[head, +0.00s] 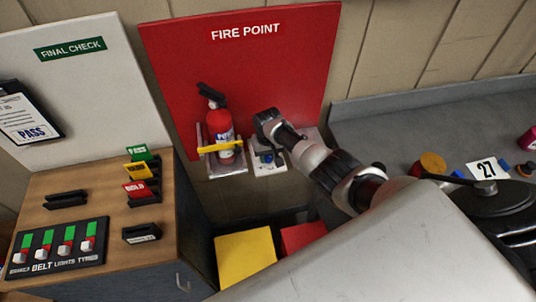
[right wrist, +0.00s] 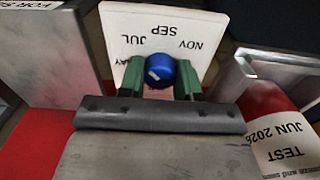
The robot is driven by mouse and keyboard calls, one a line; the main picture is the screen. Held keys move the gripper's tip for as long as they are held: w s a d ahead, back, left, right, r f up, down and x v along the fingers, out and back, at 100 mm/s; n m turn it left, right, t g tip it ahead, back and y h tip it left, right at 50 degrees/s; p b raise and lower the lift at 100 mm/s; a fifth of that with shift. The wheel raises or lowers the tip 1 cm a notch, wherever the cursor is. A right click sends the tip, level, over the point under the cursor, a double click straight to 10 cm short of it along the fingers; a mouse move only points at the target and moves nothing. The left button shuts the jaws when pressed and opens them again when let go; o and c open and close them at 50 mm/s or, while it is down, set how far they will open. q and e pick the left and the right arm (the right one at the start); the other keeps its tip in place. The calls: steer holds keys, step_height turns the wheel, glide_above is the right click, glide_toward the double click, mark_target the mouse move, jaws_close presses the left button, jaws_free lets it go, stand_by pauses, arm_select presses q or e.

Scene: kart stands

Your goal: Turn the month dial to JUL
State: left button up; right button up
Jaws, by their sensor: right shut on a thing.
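The month dial is a blue round knob (right wrist: 160,71) on a white plate (right wrist: 115,25) at the fire point. In the right wrist view the plate's lettering is upside down: JUL, SEP, NOV and a partly hidden word ending in AY. A pale mark on the knob points to the lower left in that view, on the side of the AY word. My right gripper (right wrist: 161,80) is shut on the knob, a green fingertip on each side. In the head view the knob (head: 267,157) is partly covered by my right arm. My left gripper is not in view.
A red fire extinguisher (head: 219,125) with a yellow bar (head: 220,147) stands just left of the dial. A red board (head: 180,60) rises behind. A wooden stand (head: 90,215) with switches is at left; a grey counter (head: 400,120) is at right.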

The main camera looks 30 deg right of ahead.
steer(key=shift+w+r, duration=0.15)
steer(key=o, duration=0.9)
steer(key=shift+r, duration=0.5)
step_height(320, 180, up, 10)
steer(key=shift+f, duration=0.15)
